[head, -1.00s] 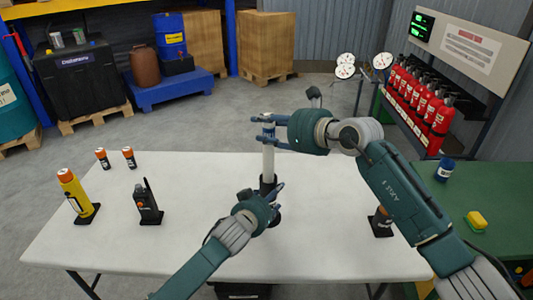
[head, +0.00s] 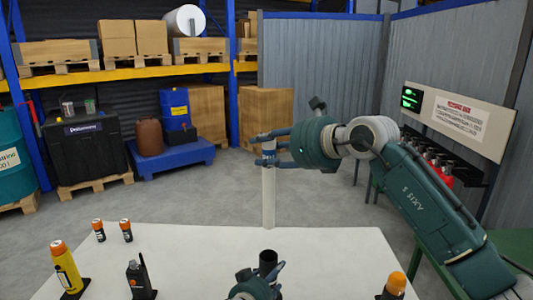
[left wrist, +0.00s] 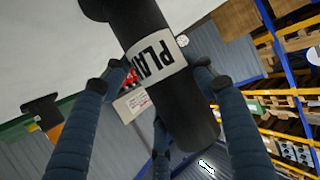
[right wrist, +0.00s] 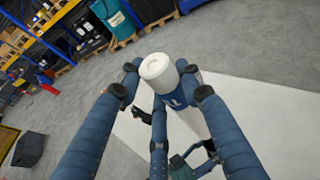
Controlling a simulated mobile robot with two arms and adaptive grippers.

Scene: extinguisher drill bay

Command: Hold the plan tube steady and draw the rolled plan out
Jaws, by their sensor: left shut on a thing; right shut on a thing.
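The rolled plan (head: 268,200) is a slim white roll with a blue band near its top. My right gripper (head: 268,150) is shut on it at the band and holds it upright. Its lower end hangs above the black plan tube (head: 268,257), with a visible gap between. In the right wrist view the roll's white end (right wrist: 157,68) shows between the fingers. My left gripper (head: 264,275) is shut around the tube, partly cut off by the head view's lower edge. In the left wrist view the tube (left wrist: 185,115) shows its white "PLAN" label between the fingers.
On the white table (head: 190,255) stand a yellow cylinder (head: 65,267), a black radio (head: 138,277) and two small orange-topped items (head: 112,231) at left. An orange-capped item (head: 394,285) stands at right. Beyond the table is open floor.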

